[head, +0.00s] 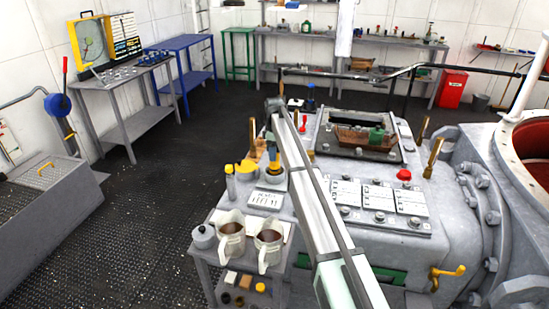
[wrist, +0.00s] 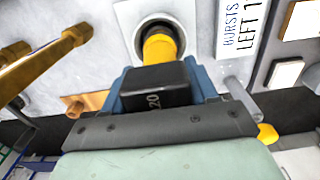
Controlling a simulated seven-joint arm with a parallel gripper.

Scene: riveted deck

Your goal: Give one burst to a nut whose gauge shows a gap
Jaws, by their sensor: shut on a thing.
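My gripper (wrist: 162,92) has its blue fingers shut on the black end, marked 20, of a yellow-bodied tool (wrist: 160,48). The tool's yellow part reaches into a round holder (wrist: 158,24) on the deck. In the head view my gripper (head: 270,152) is at the left of the machine top, partly hidden by my arm. A white plate (wrist: 238,28) beside the holder reads BURSTS LEFT and a number starting with 1. On the deck to the right, a row of white cards (head: 377,196) lies behind several nuts (head: 379,217). The gauge readings are too small to tell.
Brass posts (head: 434,156) stand up from the machine, some close to my gripper. Two mugs (head: 268,245) stand at the front left. A tray with a green object (head: 376,134) lies behind.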

